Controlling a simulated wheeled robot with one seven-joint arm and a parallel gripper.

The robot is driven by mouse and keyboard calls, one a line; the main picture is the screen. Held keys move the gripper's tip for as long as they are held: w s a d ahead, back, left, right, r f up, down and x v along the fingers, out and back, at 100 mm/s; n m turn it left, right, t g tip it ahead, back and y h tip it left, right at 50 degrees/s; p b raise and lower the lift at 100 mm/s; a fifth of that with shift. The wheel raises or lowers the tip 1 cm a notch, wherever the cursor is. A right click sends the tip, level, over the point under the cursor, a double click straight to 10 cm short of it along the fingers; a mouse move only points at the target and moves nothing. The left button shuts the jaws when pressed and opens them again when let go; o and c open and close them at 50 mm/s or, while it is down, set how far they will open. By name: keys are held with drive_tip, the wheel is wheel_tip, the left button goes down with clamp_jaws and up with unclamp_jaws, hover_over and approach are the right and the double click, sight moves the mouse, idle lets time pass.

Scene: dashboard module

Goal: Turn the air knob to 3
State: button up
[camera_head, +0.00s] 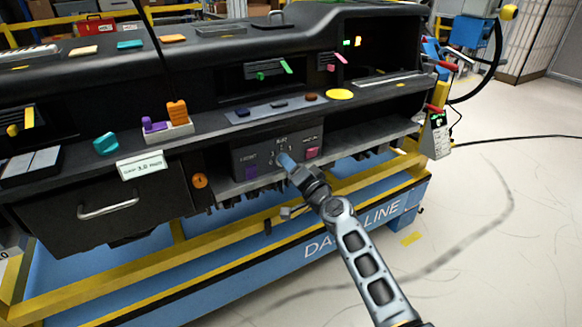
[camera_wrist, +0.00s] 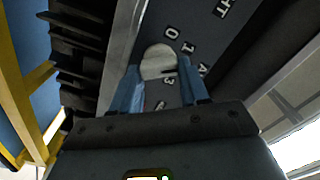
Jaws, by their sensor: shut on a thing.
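My gripper (camera_head: 283,158) reaches up to the dark control panel (camera_head: 245,143) on the lower front of the dashboard. In the wrist view its blue fingers (camera_wrist: 160,80) are shut on a pale round knob (camera_wrist: 157,58), one on each side. I take this for the air knob. White marks 0 and 1 show on the panel beside it, with further letters partly cut off. The knob's pointer setting cannot be read. In the head view the fingers hide the knob.
An orange round part (camera_head: 200,181) is further left. A drawer handle (camera_head: 108,206) sticks out at lower left. A yellow rail (camera_head: 350,184) runs below.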

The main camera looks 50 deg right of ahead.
idle(0.3)
drive_tip(key=o, duration=1.1)
drive_tip(key=shift+c, duration=0.2)
drive_tip(key=v, duration=0.7)
drive_tip(key=shift+s, duration=0.4)
drive_tip(key=shift+a, duration=0.1)
